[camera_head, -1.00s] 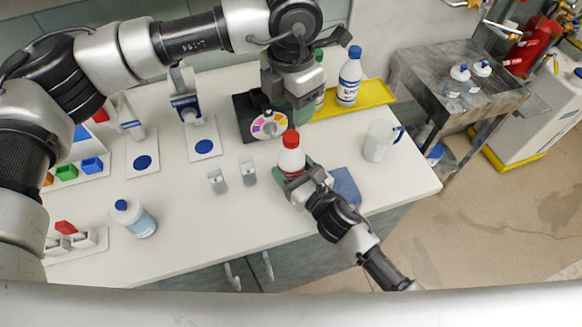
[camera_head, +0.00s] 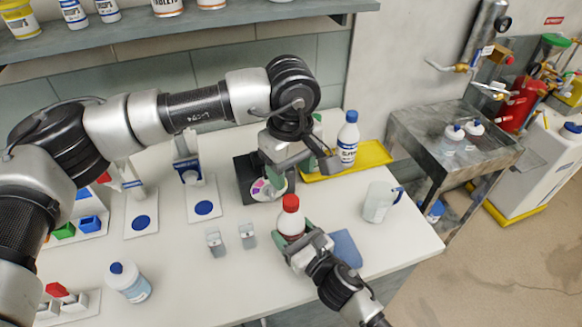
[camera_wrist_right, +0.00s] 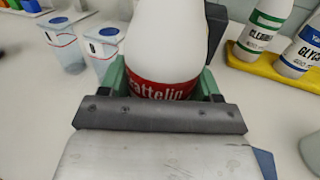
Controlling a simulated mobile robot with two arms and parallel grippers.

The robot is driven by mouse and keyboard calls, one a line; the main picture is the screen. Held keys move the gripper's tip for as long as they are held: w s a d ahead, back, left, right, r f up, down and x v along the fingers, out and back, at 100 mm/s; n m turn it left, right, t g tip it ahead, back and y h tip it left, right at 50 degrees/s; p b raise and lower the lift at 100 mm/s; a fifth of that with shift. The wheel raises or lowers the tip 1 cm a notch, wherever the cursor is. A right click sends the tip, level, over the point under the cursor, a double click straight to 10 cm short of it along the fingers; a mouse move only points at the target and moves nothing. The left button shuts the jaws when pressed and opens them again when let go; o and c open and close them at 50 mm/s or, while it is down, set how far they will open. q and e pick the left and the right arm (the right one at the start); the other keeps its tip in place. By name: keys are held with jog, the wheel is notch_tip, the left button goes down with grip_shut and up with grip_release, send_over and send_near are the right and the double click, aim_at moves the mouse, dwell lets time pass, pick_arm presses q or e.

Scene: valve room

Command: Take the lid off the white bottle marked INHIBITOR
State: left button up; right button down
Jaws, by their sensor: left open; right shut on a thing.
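A white bottle (camera_head: 291,219) with a red cap (camera_head: 290,203) stands upright on the bench. In the right wrist view the bottle (camera_wrist_right: 165,45) shows part of a red label with white lettering; the word INHIBITOR is not readable and the cap is out of frame. My right gripper (camera_head: 292,241) is shut on the bottle's lower body; in the wrist view its green-padded fingers (camera_wrist_right: 163,90) lie on both sides. My left gripper (camera_head: 299,160) is open and empty, behind and above the cap, apart from it.
A yellow tray (camera_head: 374,155) with a blue-capped bottle (camera_head: 347,140) stands behind. A clear jug (camera_head: 379,202) and blue cloth (camera_head: 345,248) lie to the right. Two small containers (camera_head: 215,241) and a blue-capped bottle (camera_head: 128,282) stand left. A colour-dial device (camera_head: 264,188) is behind the bottle.

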aim_at(291, 200)
pick_arm(q)
jog(key=m, duration=0.8)
jog(key=shift+m, duration=0.3)
jog(key=m, duration=0.8)
jog(key=shift+m, duration=0.3)
jog(key=shift+f, duration=4)
